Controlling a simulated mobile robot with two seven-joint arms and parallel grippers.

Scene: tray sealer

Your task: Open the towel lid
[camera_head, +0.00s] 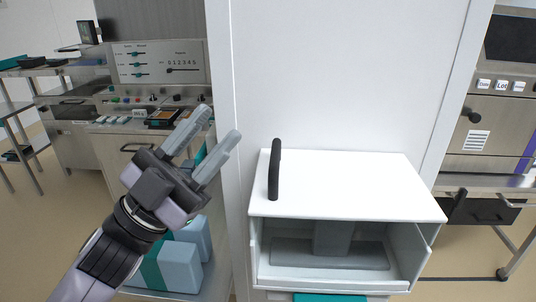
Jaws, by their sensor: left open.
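A white towel box stands against a white wall panel, right of the middle. Its flat white lid (345,185) lies level on top and looks closed. A black upright handle (274,170) stands at the left part of the lid. The box's front (256,262) is open and shows a grey stand (333,237) inside. My left gripper (220,124) is open and empty, left of the handle and apart from it, with its fingers pointing up and right. My right gripper is not in view.
Light blue and teal packs (182,262) stand on a shelf below my left gripper. A steel machine with a control panel (160,62) is behind at left. Another steel machine (497,125) stands at right. The space above the lid is clear.

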